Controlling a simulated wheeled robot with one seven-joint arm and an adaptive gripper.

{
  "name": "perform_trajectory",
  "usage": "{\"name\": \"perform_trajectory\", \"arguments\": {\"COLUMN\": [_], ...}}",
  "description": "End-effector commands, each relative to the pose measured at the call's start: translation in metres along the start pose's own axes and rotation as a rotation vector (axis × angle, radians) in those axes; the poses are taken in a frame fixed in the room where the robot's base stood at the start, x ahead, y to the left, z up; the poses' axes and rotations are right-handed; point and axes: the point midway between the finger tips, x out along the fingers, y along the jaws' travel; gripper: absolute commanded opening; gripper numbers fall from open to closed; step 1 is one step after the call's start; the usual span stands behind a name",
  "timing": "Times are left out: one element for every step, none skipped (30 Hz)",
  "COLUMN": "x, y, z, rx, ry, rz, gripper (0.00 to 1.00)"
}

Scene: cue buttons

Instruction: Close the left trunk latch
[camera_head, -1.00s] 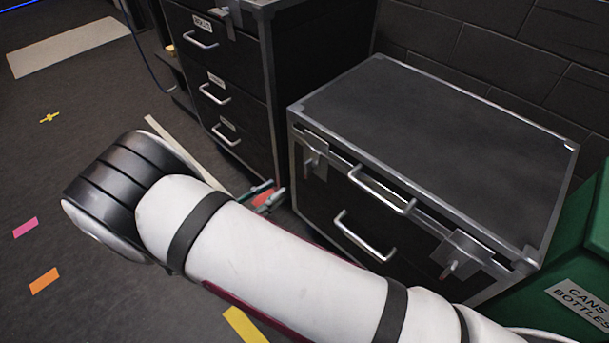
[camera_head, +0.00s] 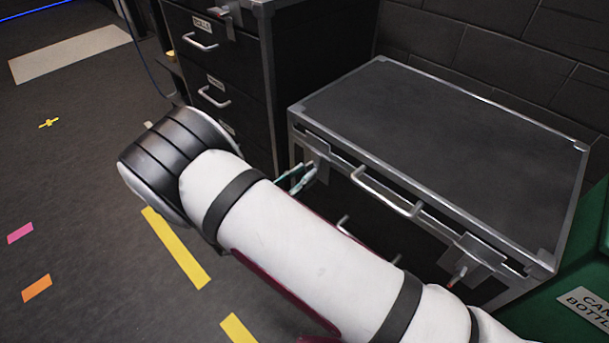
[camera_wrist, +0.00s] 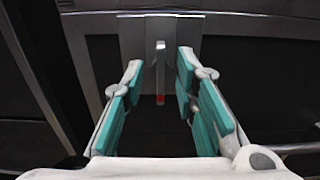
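The trunk (camera_head: 440,140) is a black box with grey metal edges, its lid down. The left trunk latch (camera_head: 318,152) is a grey plate at the trunk's left front corner; in the wrist view its plate (camera_wrist: 185,38) and narrow, red-tipped lever (camera_wrist: 160,72) hang straight ahead. My gripper (camera_head: 300,178) has teal pads and is at the left latch. In the wrist view my gripper (camera_wrist: 160,72) is open, one finger on each side of the lever, with gaps visible. I cannot tell whether the lever is within finger reach. The arm hides part of the trunk's front.
The right latch (camera_head: 468,258) is on the trunk's front right. A handle (camera_head: 385,195) runs along the front between the latches. A black drawer cabinet (camera_head: 235,60) stands left of the trunk, a green bin (camera_head: 570,300) right. Open floor lies to the left.

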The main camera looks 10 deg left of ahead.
Motion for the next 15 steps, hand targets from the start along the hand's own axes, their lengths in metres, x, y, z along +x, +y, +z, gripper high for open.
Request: {"name": "perform_trajectory", "arguments": {"x": [0.0047, 0.0065, 0.0084, 0.0095, 0.0103, 0.0111, 0.0114, 0.0115, 0.0116, 0.0116, 0.0115, 0.0115, 0.0114, 0.0114, 0.0114], "y": [-0.0002, -0.0002, -0.0002, -0.0003, -0.0003, -0.0003, -0.0003, -0.0003, -0.0003, -0.0003, -0.0002, -0.0002, -0.0002, -0.0002, -0.0002], "z": [-0.0003, -0.0002, -0.0001, 0.0000, 0.0001, 0.0002, 0.0003, 0.0003, 0.0004, 0.0004, 0.0004, 0.0004, 0.0004, 0.0004, 0.0004], "rx": [0.000, 0.000, 0.000, 0.000, 0.000, 0.000, 0.000, 0.000, 0.000, 0.000, 0.000, 0.000, 0.000, 0.000, 0.000], "ry": [-0.001, -0.001, -0.001, -0.001, 0.000, 0.000, 0.000, 0.000, 0.000, 0.000, 0.000, 0.000, 0.000, 0.000, 0.000], "rz": [-0.001, -0.001, -0.001, -0.001, -0.001, 0.000, 0.000, 0.000, 0.000, 0.000, 0.000, 0.000, 0.000, 0.000, 0.000], "gripper": [0.27, 0.27, 0.27, 0.27, 0.27, 0.27, 0.27, 0.27, 0.27, 0.27, 0.27, 0.27, 0.27, 0.22, 0.13]}}
